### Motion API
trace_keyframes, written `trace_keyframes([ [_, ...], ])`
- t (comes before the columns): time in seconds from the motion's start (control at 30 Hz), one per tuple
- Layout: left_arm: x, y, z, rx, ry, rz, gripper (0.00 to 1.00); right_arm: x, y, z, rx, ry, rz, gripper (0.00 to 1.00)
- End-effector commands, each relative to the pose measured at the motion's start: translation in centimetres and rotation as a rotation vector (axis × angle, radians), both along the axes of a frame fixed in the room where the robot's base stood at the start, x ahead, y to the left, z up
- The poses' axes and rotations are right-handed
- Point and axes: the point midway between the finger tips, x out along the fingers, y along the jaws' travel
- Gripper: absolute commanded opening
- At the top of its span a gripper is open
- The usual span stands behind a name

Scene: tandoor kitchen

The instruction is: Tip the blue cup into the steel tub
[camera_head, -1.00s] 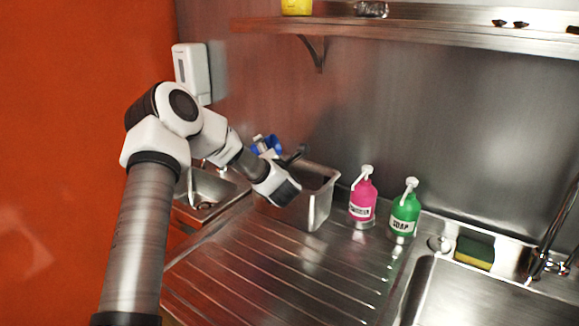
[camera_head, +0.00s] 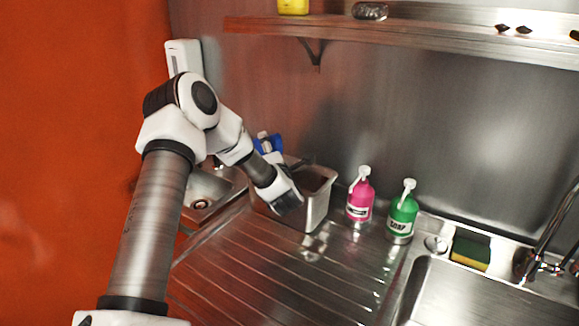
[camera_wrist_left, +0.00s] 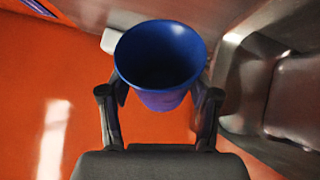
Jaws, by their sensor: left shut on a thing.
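The blue cup (camera_head: 275,143) is held by my left gripper (camera_head: 267,146) at the back left of the steel tub (camera_head: 317,207), above the tub's rim level. In the left wrist view the blue cup (camera_wrist_left: 160,95) sits between the two fingers (camera_wrist_left: 160,98), which press on its sides. Its round mouth faces the camera and the inside looks dark, so I cannot tell what it holds. The tub stands on the ribbed drainboard, and my left wrist hides part of its front and left side. My right gripper is out of view.
A pink bottle (camera_head: 360,200) and a green soap bottle (camera_head: 403,218) stand right of the tub. A small hand basin (camera_head: 212,190) lies to its left. A sponge (camera_head: 471,252) and a sink are at the right. The drainboard (camera_head: 270,270) in front is clear.

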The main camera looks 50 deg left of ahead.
Motion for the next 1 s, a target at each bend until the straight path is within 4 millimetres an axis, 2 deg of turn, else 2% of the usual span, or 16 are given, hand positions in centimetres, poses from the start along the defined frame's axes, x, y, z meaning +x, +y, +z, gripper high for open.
trace_keyframes([
  [0.1,-0.2,-0.8,0.5,0.039,0.032,-0.001,0.2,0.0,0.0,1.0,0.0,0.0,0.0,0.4],
  [0.2,0.1,-0.8,0.2,0.065,0.047,-0.001,0.2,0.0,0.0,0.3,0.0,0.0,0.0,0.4],
  [1.0,1.9,-1.1,0.6,0.147,0.107,-0.007,0.2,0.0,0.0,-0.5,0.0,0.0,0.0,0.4],
])
